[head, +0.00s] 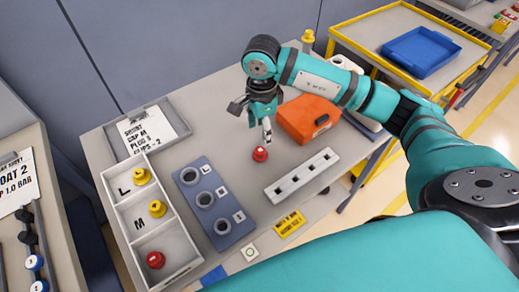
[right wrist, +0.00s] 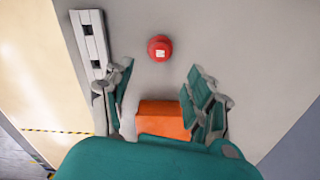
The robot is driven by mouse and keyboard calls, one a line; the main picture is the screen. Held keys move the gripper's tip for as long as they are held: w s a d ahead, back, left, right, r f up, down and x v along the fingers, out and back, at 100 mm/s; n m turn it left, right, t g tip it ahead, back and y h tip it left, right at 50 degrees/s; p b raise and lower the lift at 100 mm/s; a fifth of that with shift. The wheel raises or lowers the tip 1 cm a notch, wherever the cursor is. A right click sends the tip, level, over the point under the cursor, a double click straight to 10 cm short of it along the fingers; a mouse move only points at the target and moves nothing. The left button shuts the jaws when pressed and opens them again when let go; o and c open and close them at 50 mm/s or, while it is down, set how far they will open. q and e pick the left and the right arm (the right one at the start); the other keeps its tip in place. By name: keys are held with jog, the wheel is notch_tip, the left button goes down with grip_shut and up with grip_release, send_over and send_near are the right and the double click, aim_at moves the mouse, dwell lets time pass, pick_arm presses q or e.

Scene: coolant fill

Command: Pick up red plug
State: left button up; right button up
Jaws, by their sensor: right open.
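A red plug (head: 260,154) stands on the grey table, left of the orange case and behind the white slotted strip. My right gripper (head: 253,120) is above the table just behind the plug, pointing down. In the right wrist view the red plug (right wrist: 160,48) lies ahead of the spread fingers (right wrist: 160,85), with nothing between them but table and case. The right gripper is open and apart from the plug. Another red plug (head: 155,260) lies in the front compartment of the white tray. My left gripper is not in view.
An orange case (head: 308,118) is close to the right gripper; it also shows in the wrist view (right wrist: 163,118). A white slotted strip (head: 302,176) lies in front of the plug. A blue-grey block with three rings (head: 214,205) and a white compartment tray (head: 127,205) stand left.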

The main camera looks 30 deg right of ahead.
aim_at(261, 150)
notch_tip(261, 150, down, 3)
jog(key=shift+r, duration=0.1)
notch_tip(261, 150, down, 4)
jog(key=p, duration=0.2)
jog(key=shift+a+p, duration=0.1)
jog(key=shift+p, duration=0.25)
jog(key=shift+f, duration=0.75)
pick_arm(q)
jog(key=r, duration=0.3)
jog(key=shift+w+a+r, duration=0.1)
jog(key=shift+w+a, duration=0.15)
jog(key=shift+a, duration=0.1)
pick_arm(e)
jog(key=c, duration=0.9)
